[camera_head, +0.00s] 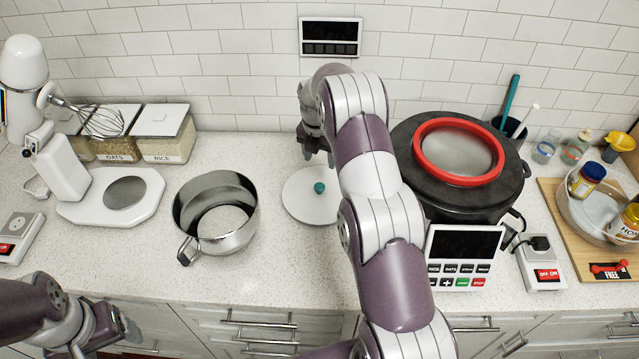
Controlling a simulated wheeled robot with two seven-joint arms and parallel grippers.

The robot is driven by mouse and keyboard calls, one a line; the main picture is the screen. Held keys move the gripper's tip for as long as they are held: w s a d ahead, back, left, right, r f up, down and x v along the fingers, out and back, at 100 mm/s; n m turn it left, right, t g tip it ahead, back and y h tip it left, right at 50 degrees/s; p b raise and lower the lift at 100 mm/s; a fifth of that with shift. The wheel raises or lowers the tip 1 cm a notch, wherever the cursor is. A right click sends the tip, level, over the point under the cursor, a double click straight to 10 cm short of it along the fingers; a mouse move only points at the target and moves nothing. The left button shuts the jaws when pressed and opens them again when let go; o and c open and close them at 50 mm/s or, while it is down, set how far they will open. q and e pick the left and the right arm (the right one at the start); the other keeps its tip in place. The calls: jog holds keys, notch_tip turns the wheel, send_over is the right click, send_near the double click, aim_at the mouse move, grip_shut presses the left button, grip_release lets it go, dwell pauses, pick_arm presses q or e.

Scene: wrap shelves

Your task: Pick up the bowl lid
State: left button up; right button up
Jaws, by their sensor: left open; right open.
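The bowl lid, a white disc with a teal knob (319,188), lies flat on the counter in the middle. Its right edge is partly hidden by my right arm. My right gripper (320,156) is open and empty, pointing down just behind the lid's far edge in the picture, apart from the knob. My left gripper (132,330) is open and empty at the lower left, in front of the counter edge and far from the lid. A steel bowl with a handle (216,210) stands open left of the lid.
A dark cooker (415,185) with a red-rimmed lid (459,150) stands right of my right arm. A mixer with a scale-like base (110,196) and dry-food boxes (162,135) are left. A glass bowl with jars (598,205) is far right. The counter in front of the lid is clear.

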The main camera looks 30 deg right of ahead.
jog(key=p, duration=0.2)
send_over(320, 186)
notch_tip(320, 186, down, 5)
jog(key=shift+d+f, duration=0.15)
jog(key=f+p, duration=0.2)
jog(key=f, duration=0.3)
jog(key=shift+s+a+p, duration=0.15)
jog(key=shift+a+p, duration=0.2)
jog(key=shift+p, duration=0.05)
jog(key=shift+d+f, duration=0.1)
jog(key=shift+f, duration=0.4)
grip_shut()
